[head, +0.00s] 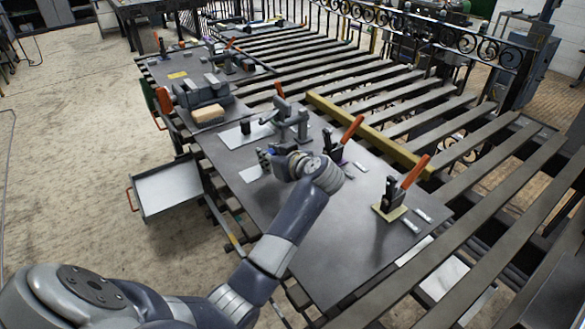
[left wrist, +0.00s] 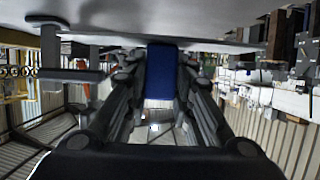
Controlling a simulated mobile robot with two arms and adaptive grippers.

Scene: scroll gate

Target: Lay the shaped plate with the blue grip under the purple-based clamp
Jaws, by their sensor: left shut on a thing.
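My left gripper (head: 267,158) is low over the grey table and shut on a blue grip (left wrist: 160,72), which stands between its fingers in the left wrist view. A pale flat piece (head: 250,173) shows just left of the gripper in the head view; it may be part of the shaped plate, whose outline is mostly hidden by the gripper and wrist. A dark toggle clamp with an orange handle (head: 334,146) stands right of the gripper and looks like the purple-based one. My right gripper is not in view.
Another orange-handled clamp (head: 397,192) stands on a yellow base at the right. A grey press (head: 291,119) stands behind the gripper, near a pale plate (head: 245,133). A yellow bar (head: 360,132) edges the table's far side. The table's front middle is clear.

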